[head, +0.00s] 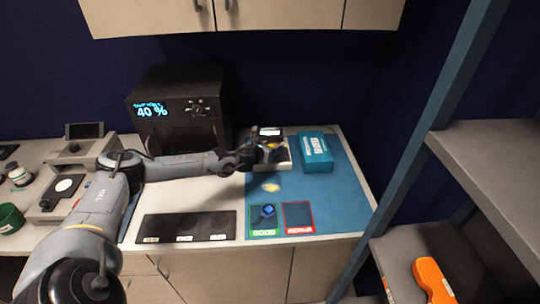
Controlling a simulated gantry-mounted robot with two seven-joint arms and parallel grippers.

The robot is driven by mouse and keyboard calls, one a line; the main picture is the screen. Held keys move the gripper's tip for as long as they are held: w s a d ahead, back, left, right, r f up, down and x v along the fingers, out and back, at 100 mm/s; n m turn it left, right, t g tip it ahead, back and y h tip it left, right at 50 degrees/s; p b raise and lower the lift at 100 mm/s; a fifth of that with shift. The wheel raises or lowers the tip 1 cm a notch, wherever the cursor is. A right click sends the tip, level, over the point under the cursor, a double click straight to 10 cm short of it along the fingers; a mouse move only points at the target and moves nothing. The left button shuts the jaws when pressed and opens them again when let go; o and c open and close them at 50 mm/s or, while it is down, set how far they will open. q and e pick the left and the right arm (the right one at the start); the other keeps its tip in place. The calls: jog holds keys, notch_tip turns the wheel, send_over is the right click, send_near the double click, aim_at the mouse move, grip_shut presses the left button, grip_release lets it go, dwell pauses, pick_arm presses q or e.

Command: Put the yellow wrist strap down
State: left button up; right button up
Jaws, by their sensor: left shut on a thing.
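My left gripper (270,150) is at the back of the blue mat, in front of a small device with a dark display. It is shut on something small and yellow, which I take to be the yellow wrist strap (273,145). The gripper hides much of it, so its shape is unclear. A pale yellow oval patch (271,187) lies on the blue mat (335,195) below the gripper; I cannot tell what it is. My right gripper is not in view.
The display device (269,132) and a teal box (316,152) stand at the back of the mat. A green-framed tray (263,232) holds a blue item; a red-framed tray (298,217) looks empty. A black oven-like machine (180,110) stands behind my arm. The mat's right side is clear.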

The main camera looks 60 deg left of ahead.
pick_arm(q)
jog(key=shift+f, duration=1.95)
jog(key=shift+f+b, duration=0.2)
jog(key=shift+b, duration=0.1)
jog(key=o, duration=1)
jog(key=shift+r, duration=0.1)
jog(key=shift+r, duration=0.1)
